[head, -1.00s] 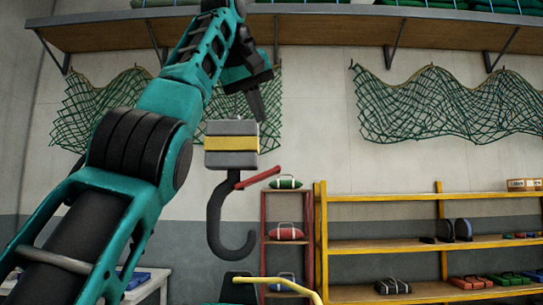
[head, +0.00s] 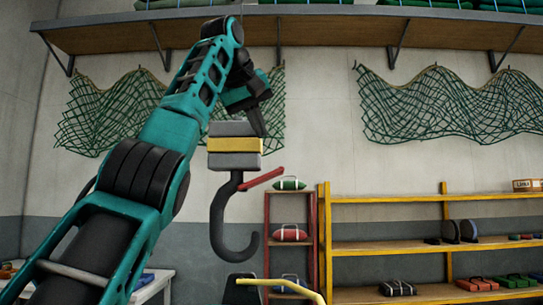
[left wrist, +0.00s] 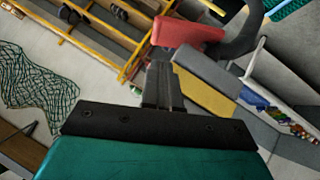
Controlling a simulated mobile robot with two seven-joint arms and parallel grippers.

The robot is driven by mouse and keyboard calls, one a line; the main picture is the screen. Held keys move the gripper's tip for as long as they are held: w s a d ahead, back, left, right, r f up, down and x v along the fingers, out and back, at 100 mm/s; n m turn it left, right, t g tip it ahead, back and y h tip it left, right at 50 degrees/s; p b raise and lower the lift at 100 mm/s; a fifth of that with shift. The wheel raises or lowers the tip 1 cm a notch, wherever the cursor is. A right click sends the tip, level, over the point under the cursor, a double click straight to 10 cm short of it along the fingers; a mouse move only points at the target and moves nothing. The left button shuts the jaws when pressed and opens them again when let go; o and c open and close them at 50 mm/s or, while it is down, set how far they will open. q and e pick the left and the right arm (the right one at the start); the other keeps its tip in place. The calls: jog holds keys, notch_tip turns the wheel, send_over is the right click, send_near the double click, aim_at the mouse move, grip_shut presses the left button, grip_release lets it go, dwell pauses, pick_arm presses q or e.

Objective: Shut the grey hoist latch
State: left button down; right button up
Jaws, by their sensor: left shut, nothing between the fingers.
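The hoist (head: 234,130) is a grey block with a yellow band, and a dark grey hook (head: 218,228) hangs under it. Its red latch (head: 262,179) slants up and right from the hook's shank, apart from the hook tip, so the hook's mouth is open. My left gripper (head: 261,132) points down at the block's upper right edge, above the latch, its fingers shut and empty. In the left wrist view the fingers (left wrist: 162,85) show beside the block (left wrist: 205,92), with the red latch (left wrist: 190,32) just beyond them. I cannot tell whether they touch the block.
A red rack (head: 267,233) and a yellow shelf (head: 415,245) with packs stand behind. Green nets (head: 440,105) hang on the wall under a high wooden shelf (head: 300,30). A bent yellow bar (head: 285,284) rises below the hook. The space right of the hook looks clear.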

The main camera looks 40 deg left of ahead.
aim_at(267, 178)
pick_arm(q)
jog(key=w+f, duration=0.3)
jog(key=f, duration=0.3)
jog(key=shift+w+d, duration=0.2)
jog(key=shift+w, duration=0.2)
jog(key=shift+w+d+f, duration=0.1)
jog(key=shift+f, duration=0.05)
